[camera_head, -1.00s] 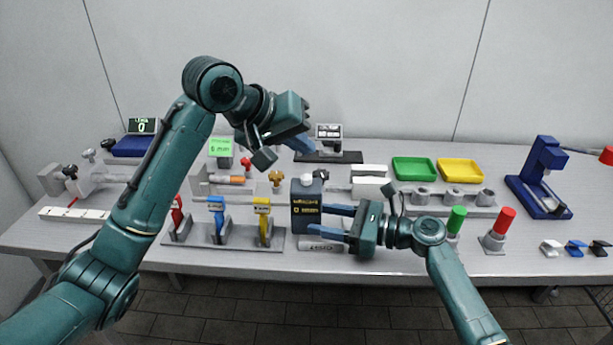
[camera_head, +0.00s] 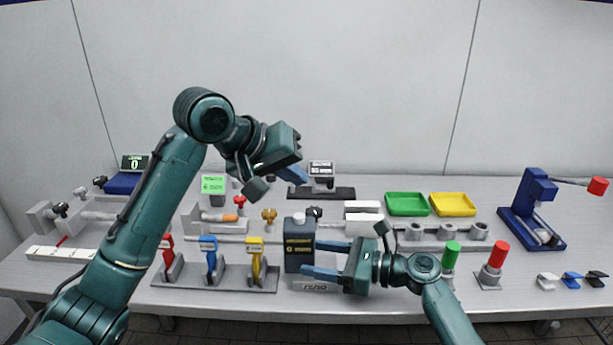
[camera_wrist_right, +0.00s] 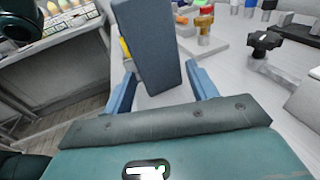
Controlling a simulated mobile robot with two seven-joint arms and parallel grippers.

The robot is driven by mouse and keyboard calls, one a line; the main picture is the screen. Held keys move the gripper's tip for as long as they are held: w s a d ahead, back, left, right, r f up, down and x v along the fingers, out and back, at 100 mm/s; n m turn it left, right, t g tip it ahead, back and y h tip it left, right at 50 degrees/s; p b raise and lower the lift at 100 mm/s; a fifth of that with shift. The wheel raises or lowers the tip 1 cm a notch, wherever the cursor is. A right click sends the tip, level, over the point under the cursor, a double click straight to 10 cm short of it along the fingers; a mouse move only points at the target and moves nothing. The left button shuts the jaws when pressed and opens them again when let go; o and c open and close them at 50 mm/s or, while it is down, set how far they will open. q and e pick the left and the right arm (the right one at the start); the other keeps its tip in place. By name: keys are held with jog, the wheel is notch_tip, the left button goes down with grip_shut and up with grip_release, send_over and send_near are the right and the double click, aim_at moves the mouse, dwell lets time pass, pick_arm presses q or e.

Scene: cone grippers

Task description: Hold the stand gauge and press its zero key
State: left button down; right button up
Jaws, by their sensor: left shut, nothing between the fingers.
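The stand gauge appears to be the dark blue box (camera_head: 299,254) with yellow lettering near the bench's front edge. It stands upright. A white round key (camera_head: 299,218) shows on its top. My right gripper (camera_head: 311,258) comes from the right, with its blue fingers open at the box. In the right wrist view the box (camera_wrist_right: 150,45) rises between the two fingers (camera_wrist_right: 160,82), with a gap at the right finger; contact on the left is unclear. My left gripper (camera_head: 296,175) is shut and empty, raised above and behind the box in the picture.
A rack with red, blue and yellow handled tools (camera_head: 212,283) stands left of the box. A brass knob (camera_head: 269,216) is behind it. Green (camera_head: 407,204) and yellow (camera_head: 452,204) trays are at the back right.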

jog(key=o, duration=0.3)
